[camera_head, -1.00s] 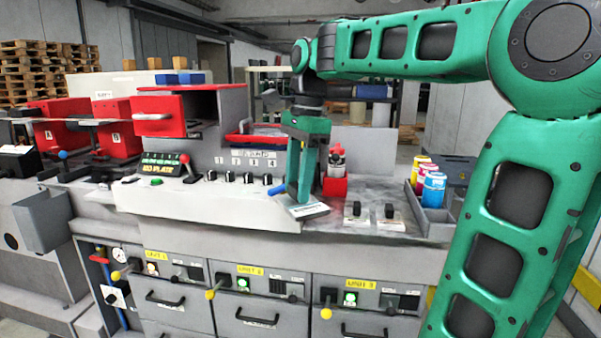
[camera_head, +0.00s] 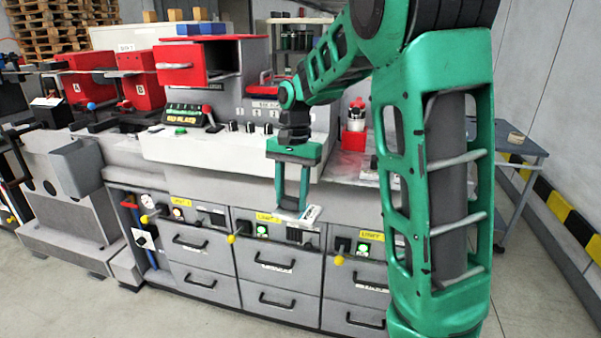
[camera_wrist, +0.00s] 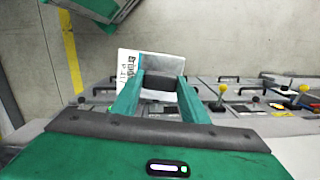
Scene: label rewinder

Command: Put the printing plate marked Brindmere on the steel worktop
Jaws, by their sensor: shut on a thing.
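My gripper (camera_head: 292,207) is shut on a flat white plate (camera_head: 311,214) and holds it in the air in front of the drawer cabinet. In the wrist view the plate (camera_wrist: 128,68) sticks out beyond the fingertips (camera_wrist: 161,84). It carries dark lettering, turned sideways and partly covered by the fingers, so I cannot read the full name. A grey metal table (camera_head: 524,149) stands at the right, partly hidden behind my arm. The machine's grey top (camera_head: 343,165) lies behind my gripper.
The cabinet has drawers (camera_head: 278,277) and yellow-knobbed levers (camera_head: 231,239) below the top. A red holder (camera_head: 354,141) with a bottle stands on the top. The floor (camera_head: 540,275) at the right is clear, beside a black-and-yellow striped kerb (camera_head: 565,218).

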